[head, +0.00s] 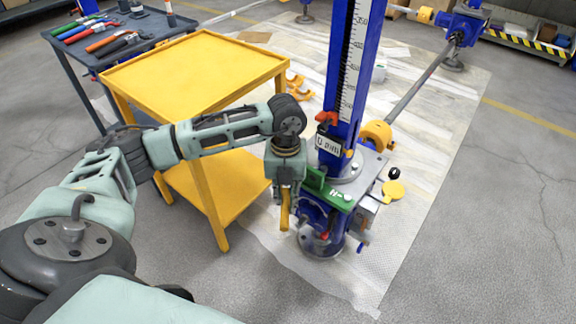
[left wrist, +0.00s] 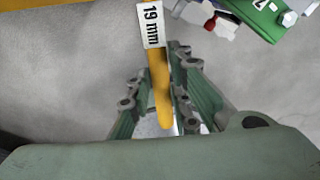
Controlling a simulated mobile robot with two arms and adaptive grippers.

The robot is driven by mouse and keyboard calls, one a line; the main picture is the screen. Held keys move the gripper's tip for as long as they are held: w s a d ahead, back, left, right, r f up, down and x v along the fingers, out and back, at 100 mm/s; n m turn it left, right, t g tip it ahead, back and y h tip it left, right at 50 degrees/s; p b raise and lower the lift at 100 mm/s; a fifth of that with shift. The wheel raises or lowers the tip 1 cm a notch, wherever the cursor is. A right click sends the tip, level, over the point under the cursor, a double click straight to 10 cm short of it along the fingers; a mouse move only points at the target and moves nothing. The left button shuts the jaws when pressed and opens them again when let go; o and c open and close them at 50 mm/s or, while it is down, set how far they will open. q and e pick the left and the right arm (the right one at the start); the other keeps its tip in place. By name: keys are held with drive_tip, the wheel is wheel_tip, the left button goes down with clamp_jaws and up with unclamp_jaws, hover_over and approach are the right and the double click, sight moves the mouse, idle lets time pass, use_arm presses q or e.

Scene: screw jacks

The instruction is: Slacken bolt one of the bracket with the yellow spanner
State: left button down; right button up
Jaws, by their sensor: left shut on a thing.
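The yellow spanner (left wrist: 160,85) has a white "19 mm" label and runs between the fingers of my left gripper (left wrist: 158,110) in the left wrist view. In the head view the left gripper (head: 286,194) points down, shut on the spanner, whose yellow handle (head: 285,215) shows below the fingers. The green bracket (head: 330,190) is just right of the gripper, at the foot of the blue jack column. The bracket (left wrist: 258,12) also shows at the top right of the left wrist view, with a "2" mark and a bolt head (left wrist: 289,18) beside it. Bolt one is not clearly readable.
A yellow two-shelf cart (head: 195,70) stands left of the jack, close behind my left arm. A grey tool table (head: 100,50) is at the back left. The blue column (head: 345,80) rises beside the gripper. Open floor lies to the right.

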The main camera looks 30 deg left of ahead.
sight(284, 222)
use_arm(q)
drive_tip(key=shift+d+r, duration=0.1)
use_arm(e)
drive_tip(key=shift+r, duration=0.1)
use_arm(q)
drive_tip(key=shift+s+d+r+p, duration=0.1)
drive_tip(key=shift+s+p, duration=0.2)
drive_tip(key=shift+s+d+r+p, duration=0.25)
drive_tip(key=shift+s+d+p, duration=0.25)
drive_tip(key=shift+s, duration=0.15)
drive_tip(key=shift+s+d+r+p, duration=0.15)
drive_tip(key=shift+s+d+p, duration=0.15)
drive_tip(key=shift+s, duration=0.2)
drive_tip(key=shift+s+d+r+p, duration=0.1)
drive_tip(key=shift+s+d+p, duration=0.15)
drive_tip(key=shift+s, duration=0.25)
drive_tip(key=shift+s+d+r+p, duration=0.15)
drive_tip(key=shift+s+d+p, duration=0.4)
drive_tip(key=shift+s, duration=0.45)
use_arm(e)
drive_tip(key=shift+s+d+f+g, duration=0.2)
drive_tip(key=shift+s+f+g, duration=0.25)
drive_tip(key=shift+s+f, duration=0.1)
drive_tip(key=shift+s+d+f+g, duration=0.15)
drive_tip(key=shift+s+f+g, duration=0.3)
drive_tip(key=shift+s+f, duration=0.05)
drive_tip(key=shift+s, duration=0.1)
